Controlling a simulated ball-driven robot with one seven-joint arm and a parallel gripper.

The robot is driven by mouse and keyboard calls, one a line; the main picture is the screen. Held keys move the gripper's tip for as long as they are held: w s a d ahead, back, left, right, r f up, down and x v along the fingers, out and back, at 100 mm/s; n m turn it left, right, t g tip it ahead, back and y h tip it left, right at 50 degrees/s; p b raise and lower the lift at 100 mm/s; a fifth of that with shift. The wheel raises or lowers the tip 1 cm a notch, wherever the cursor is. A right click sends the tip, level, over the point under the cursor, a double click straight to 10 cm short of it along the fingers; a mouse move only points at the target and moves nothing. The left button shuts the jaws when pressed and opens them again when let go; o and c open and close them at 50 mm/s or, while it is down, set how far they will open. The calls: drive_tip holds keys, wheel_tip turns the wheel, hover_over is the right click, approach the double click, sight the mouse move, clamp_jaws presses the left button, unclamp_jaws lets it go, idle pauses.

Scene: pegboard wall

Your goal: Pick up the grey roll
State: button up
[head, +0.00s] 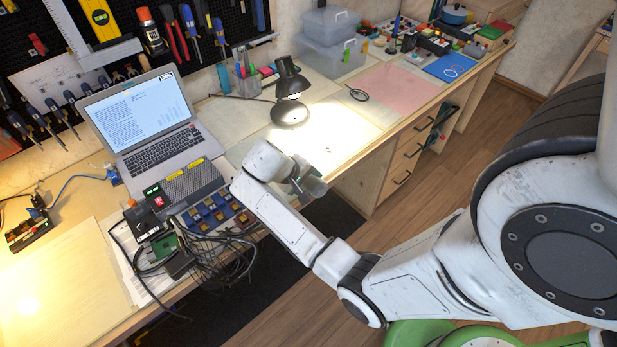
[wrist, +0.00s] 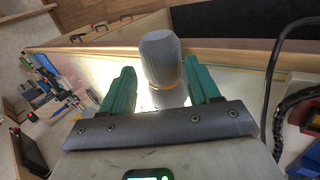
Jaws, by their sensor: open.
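The grey roll (wrist: 160,58) shows in the wrist view as an upright, rounded grey cylinder with a yellow-orange band near its lower end. It stands between and slightly beyond the two teal fingers of my gripper (wrist: 161,78). The fingers are apart, with a gap visible on each side of the roll, more clearly on the left. In the head view, my wrist is over the front edge of the workbench and hides most of the gripper. I cannot make out the roll for sure there.
The workbench (head: 232,128) carries a black desk lamp (head: 290,95), an open laptop (head: 150,125), and a tangle of black cables (head: 225,258) left of my wrist. A pink mat (head: 392,88) and a blue sheet (head: 450,68) lie farther right. The lit surface beside the lamp is clear.

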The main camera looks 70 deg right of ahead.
sight(312, 183)
drive_tip(key=shift+x, duration=1.9)
drive_tip(key=shift+w, duration=0.15)
drive_tip(key=shift+c, duration=0.3)
drive_tip(key=c, duration=0.7)
drive_tip(key=shift+r, duration=0.2)
